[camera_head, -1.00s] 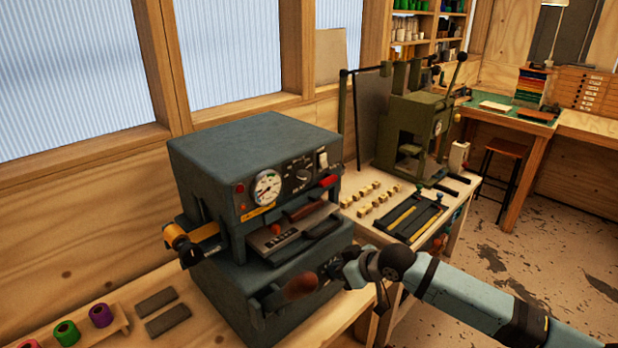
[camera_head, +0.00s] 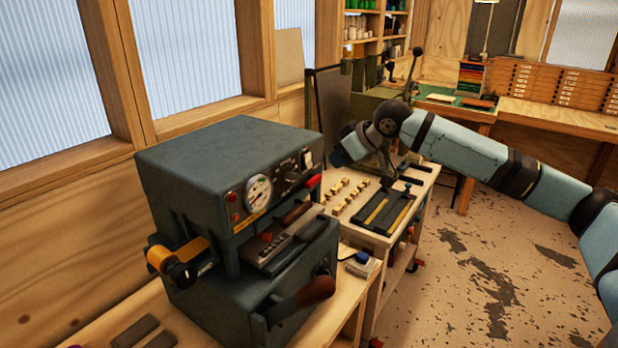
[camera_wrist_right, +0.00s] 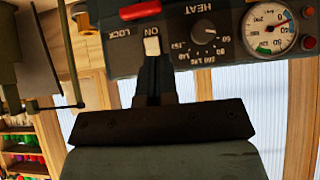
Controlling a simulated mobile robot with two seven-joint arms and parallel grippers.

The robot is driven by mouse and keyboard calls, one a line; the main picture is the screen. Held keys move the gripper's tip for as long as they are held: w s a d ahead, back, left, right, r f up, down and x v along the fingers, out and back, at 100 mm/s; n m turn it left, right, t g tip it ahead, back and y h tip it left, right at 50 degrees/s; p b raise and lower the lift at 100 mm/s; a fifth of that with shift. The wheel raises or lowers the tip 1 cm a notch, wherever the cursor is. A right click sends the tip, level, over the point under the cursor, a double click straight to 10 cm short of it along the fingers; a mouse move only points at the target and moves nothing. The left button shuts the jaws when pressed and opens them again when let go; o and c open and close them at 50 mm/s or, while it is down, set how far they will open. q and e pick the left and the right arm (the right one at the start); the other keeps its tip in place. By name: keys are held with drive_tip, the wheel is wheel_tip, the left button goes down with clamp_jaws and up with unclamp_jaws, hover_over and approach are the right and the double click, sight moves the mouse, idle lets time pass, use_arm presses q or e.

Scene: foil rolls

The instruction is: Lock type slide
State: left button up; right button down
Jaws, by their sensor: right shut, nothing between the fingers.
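The grey-green foil press stands at centre left in the head view, with a front panel (camera_head: 270,195) carrying a gauge, a dial and a switch. The type slide (camera_head: 268,247) sits in its opening, partly hidden under the upper block. A red lever (camera_head: 314,181) is at the panel's lower right; in the right wrist view this red lever (camera_wrist_right: 147,10) is beside the word LOCK. My right gripper (camera_wrist_right: 153,68) is shut and empty, its tips in front of the white switch (camera_wrist_right: 152,46); I cannot tell whether they touch. My left gripper is not in view.
An orange foil roll (camera_head: 165,260) is on the press's left side. A wooden-knobbed handle (camera_head: 314,292) sticks out at the lower front. Brass type pieces and a black tray (camera_head: 386,212) lie on the cart at right. Open floor lies further right.

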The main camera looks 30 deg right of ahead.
sight(306, 182)
drive_tip(key=shift+f, duration=0.1)
drive_tip(key=p+x, duration=0.1)
drive_tip(key=x, duration=0.9)
drive_tip(key=shift+p, duration=0.3)
